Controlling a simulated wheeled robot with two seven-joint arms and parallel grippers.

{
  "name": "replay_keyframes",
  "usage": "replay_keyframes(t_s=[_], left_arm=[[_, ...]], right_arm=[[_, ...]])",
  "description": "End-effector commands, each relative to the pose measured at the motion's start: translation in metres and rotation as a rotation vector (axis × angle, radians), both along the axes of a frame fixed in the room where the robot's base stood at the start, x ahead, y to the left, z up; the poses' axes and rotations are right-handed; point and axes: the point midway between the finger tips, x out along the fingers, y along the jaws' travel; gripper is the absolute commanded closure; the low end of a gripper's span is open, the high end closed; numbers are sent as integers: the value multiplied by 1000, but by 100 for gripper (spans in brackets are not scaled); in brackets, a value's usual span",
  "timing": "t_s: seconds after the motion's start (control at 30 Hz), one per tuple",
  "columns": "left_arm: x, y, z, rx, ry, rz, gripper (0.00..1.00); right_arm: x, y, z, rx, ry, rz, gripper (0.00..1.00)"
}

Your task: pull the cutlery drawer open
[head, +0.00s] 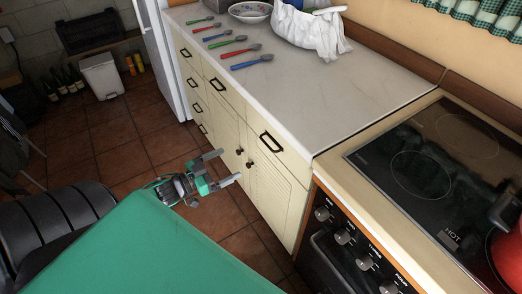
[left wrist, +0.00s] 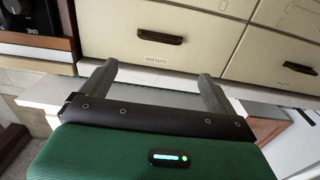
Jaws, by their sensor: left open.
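A cream drawer front (head: 247,115) with a dark cup handle (head: 270,142) sits under the counter edge, right beside the stove. It looks shut, flush with its neighbours. In the left wrist view, which appears upside down, this handle (left wrist: 160,37) has a small label (left wrist: 158,60) by it that seems to read cutlery. My left gripper (head: 229,166) is open and empty in front of the cabinet, its fingers pointing at the fronts. In the left wrist view my left gripper (left wrist: 158,72) has its fingertips apart on either side of the label, not around the handle. My right gripper is out of view.
Other drawers (head: 217,85) and cupboard knobs (head: 250,163) are to the left and below. The stove (head: 400,210) stands to the right.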

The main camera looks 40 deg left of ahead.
Motion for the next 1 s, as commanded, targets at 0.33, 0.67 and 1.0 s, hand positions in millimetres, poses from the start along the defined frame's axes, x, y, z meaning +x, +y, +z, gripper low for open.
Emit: replay_keyframes(t_s=[0.33,0.67,1.0], left_arm=[[37,-15,4,-1,-7,-3,7],[83,-34,4,-1,-6,-2,7],[119,-50,2,-2,-4,-2,7]], right_arm=[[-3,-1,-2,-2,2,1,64],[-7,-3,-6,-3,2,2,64],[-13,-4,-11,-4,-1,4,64]])
